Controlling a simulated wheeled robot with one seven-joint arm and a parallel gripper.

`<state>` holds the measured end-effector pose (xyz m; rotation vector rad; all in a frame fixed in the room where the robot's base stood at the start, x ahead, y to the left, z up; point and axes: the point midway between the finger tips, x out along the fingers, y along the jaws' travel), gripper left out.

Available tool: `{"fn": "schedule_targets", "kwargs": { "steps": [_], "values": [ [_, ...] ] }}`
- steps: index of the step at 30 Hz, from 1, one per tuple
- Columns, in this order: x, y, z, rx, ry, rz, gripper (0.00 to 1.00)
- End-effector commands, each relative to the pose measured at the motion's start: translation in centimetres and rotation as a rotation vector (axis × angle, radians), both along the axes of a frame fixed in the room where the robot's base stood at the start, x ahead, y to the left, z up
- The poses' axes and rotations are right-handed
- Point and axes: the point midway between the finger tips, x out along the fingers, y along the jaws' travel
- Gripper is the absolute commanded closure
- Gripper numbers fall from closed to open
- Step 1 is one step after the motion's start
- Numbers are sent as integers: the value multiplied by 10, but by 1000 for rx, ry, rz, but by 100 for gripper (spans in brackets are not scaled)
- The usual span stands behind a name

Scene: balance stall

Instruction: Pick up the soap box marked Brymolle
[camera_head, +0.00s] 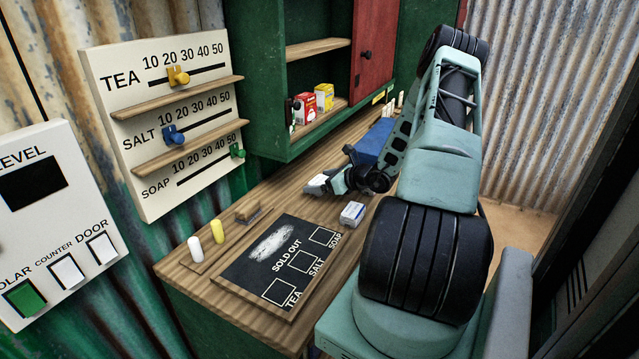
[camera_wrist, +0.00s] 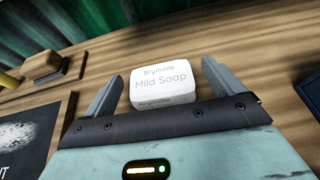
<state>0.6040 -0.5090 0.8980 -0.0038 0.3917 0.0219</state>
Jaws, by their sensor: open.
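The soap box marked Brymolle (camera_wrist: 160,86) is white, with grey lettering that also reads Mild Soap. In the wrist view it sits on the wooden counter between the two fingers of my gripper (camera_wrist: 162,72). The fingers are open, with a visible gap on each side of the box. In the head view my gripper (camera_head: 326,182) is low over the counter, behind the chalkboard; the box there is hard to separate from the pale gripper.
A white and blue box (camera_head: 352,214), its label unreadable, stands right of the SOLD OUT chalkboard (camera_head: 250,272). A blue object (camera_head: 374,142) is behind my gripper.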

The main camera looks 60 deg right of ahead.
Motion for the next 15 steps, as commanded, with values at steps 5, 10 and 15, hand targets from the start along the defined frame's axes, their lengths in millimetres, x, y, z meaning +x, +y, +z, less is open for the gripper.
{"fn": "schedule_targets", "kwargs": {
  "steps": [5, 10, 15],
  "values": [
    [8, 0, -4, -1, 1, 0, 7],
    [8, 0, -4, -1, 1, 0, 7],
    [8, 0, -4, 0, 1, 0, 55]
  ]
}}
